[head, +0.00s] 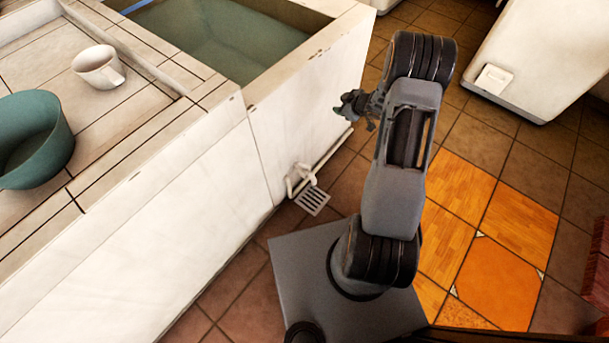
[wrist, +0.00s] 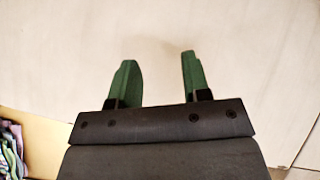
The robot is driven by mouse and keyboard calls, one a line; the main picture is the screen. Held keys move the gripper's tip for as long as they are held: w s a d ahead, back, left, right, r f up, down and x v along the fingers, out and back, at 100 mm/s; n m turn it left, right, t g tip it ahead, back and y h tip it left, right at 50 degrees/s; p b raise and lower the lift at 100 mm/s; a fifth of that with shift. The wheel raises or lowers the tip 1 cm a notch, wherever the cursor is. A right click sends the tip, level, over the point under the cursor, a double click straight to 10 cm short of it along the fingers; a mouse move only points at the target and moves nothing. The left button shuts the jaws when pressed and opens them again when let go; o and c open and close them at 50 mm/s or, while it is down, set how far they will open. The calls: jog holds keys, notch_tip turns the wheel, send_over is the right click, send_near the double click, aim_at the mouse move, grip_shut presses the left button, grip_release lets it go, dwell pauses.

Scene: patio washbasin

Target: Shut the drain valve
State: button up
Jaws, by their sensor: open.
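The drain valve (head: 302,179) shows in the head view as a small white fitting on a pale pipe, low against the basin's side wall, beside a floor grate. Which way its handle is turned is too small to tell. My gripper (head: 342,106) is in front of the basin's wall, higher than the valve and to its right in the picture, apart from it. In the wrist view my gripper (wrist: 156,75) has its two green fingers spread with nothing between them. The valve does not show there; a pale plain surface lies beyond the fingers.
The tiled washbasin (head: 185,215) fills the left, with a green-lined basin (head: 215,40), a white mug (head: 99,67) and a teal bowl (head: 38,140). The floor grate (head: 312,200) lies by the wall. A white cabinet (head: 535,55) stands at upper right.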

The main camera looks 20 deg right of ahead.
jog(key=s+a+f+n+g+y+b, duration=0.1)
jog(key=s+f+y+b, duration=0.25)
jog(key=f, duration=1.05)
jog(key=n+g+y+b, duration=0.2)
jog(key=y+b, duration=0.1)
jog(key=y, duration=0.1)
send_near(305, 164)
jog(key=b+x, duration=0.3)
jog(key=x, duration=0.5)
jog(key=shift+a+f, duration=0.2)
jog(key=shift+a, duration=0.05)
jog(key=shift+b+x, duration=0.4)
jog(key=shift+x, duration=0.5)
jog(key=shift+r, duration=0.1)
grip_shut()
